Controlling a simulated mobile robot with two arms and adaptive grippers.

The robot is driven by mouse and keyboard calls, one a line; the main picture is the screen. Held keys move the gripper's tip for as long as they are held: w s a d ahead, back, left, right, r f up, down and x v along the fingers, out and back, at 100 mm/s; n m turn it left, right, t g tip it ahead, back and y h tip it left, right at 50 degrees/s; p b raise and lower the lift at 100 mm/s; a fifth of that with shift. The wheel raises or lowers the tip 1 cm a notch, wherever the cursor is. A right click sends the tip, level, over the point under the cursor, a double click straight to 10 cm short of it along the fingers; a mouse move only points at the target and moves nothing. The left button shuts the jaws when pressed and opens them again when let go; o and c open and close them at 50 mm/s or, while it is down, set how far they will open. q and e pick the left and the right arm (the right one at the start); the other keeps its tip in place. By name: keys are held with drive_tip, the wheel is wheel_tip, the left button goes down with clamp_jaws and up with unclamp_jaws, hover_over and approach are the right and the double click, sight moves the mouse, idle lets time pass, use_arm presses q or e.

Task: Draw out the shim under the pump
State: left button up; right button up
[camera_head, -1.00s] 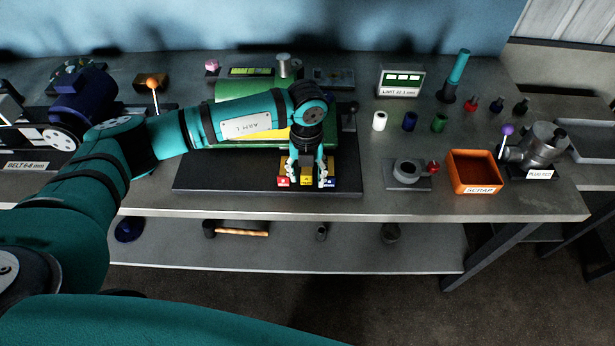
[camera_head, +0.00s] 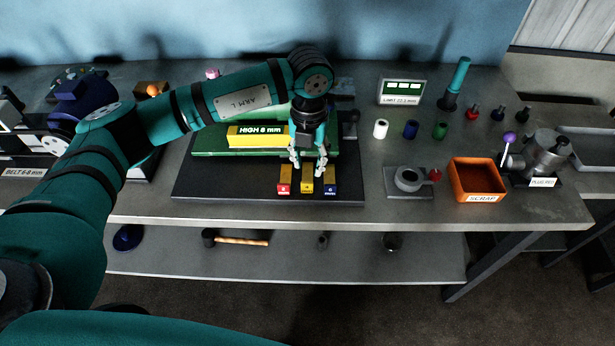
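Three small shim-like bars stick out at the front of a black base plate (camera_head: 230,191): one with a red end (camera_head: 284,188), one with a yellow end (camera_head: 306,187) and one with a blue end (camera_head: 330,188). Their end labels are too small to read. My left gripper (camera_head: 307,172) points down just above and behind the yellow-ended bar. Its fingers are apart with nothing seen between them. A green body (camera_head: 215,143) with a yellow block marked "HIGH 8 mm" (camera_head: 258,137) sits on the plate, partly behind my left arm. I cannot tell which part is the pump. My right gripper is not in view.
An orange scrap bin (camera_head: 478,196), a grey ring fixture (camera_head: 408,180) and a metal pot (camera_head: 546,152) stand at the right. White, blue and green cylinders (camera_head: 410,129) stand behind the fixture. The bench's front strip (camera_head: 300,215) is clear.

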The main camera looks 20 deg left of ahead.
use_arm(q)
wheel_tip(320, 180, up, 4)
drive_tip(key=m+b, duration=0.5)
drive_tip(key=m, duration=0.4)
wheel_tip(320, 180, up, 4)
drive_tip(key=m+b, duration=0.3)
drive_tip(key=m, duration=0.4)
hover_over(307, 182)
wheel_tip(307, 182, down, 17)
drive_tip(key=p, duration=0.4)
drive_tip(key=shift+f, duration=0.15)
drive_tip(key=shift+c, duration=0.3)
clamp_jaws()
